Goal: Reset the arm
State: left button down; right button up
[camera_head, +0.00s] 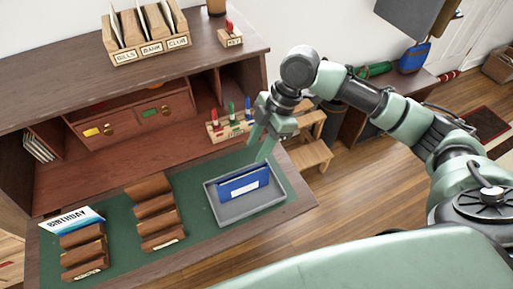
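My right arm reaches in from the right. Its gripper (257,151) hangs over the back edge of the grey tray, with its two pale green fingers apart and nothing seen between them. Below the fingertips, a blue envelope-like item (244,184) leans in the grey tray (231,217). The gripper looks apart from it, though the exact height is hard to tell. My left gripper is not in view.
The desk has a green mat (205,238). A rack of coloured stamps or pens (216,132) stands behind. A wooden stool (311,155) stands right of the desk.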

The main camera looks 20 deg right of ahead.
dwell(0.3)
jog(key=s+a+f+m+t, duration=0.2)
jog(key=s+a+f+m, duration=0.3)
jog(key=s+a+f, duration=0.25)
jog(key=s+d+f+m+t+h, duration=0.2)
jog(key=s+d+f+m+h, duration=0.2)
jog(key=s+d+m, duration=0.6)
notch_tip(320, 180, down, 25)
jog(key=s+m+g, duration=0.1)
jog(key=s+g, duration=0.1)
jog(key=s, duration=0.1)
jog(key=s+d+f, duration=0.2)
jog(key=s+f, duration=1.4)
jog(key=f, duration=0.1)
jog(key=shift+d+g+h, duration=0.3)
jog(key=shift+d+g, duration=0.1)
